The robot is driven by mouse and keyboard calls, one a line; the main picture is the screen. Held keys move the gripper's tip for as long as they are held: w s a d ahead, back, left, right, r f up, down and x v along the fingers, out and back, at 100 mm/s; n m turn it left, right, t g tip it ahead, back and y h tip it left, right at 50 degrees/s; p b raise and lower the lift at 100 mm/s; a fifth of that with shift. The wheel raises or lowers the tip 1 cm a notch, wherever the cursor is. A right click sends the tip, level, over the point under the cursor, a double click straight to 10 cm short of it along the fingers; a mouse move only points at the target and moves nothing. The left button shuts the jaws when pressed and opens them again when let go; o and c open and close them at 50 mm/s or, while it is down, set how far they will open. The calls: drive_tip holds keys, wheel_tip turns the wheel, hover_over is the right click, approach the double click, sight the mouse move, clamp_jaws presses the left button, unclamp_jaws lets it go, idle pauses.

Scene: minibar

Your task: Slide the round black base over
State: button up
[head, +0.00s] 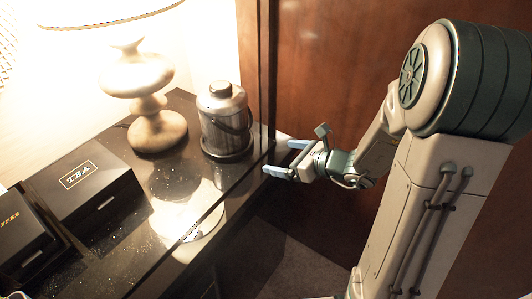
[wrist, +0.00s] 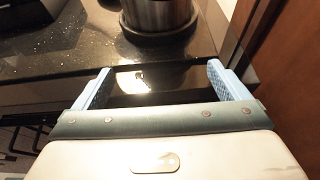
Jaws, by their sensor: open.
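The round black base (head: 228,152) lies on the dark speckled counter under a metal kettle (head: 224,115) with a dark lid and handle. In the wrist view the base (wrist: 160,36) shows at the top, just beyond my fingers, with the lower part of the kettle (wrist: 158,12) on it. My gripper (head: 283,157) is to the right of the base, by the counter's edge, and is apart from it. In the wrist view my gripper (wrist: 157,78) has its two blue fingers wide apart with nothing between them.
A lamp (head: 157,125) stands left of the kettle. A black tea box (head: 85,187) and another black box (head: 22,240) lie at the left. A dark upright edge (head: 268,60) and a wooden panel (head: 330,70) are behind. The counter in front (head: 165,215) is clear.

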sight(247, 152)
drive_tip(key=x, duration=1.2)
drive_tip(key=shift+f+p, duration=0.15)
drive_tip(key=shift+p, duration=0.2)
drive_tip(key=c, duration=1.7)
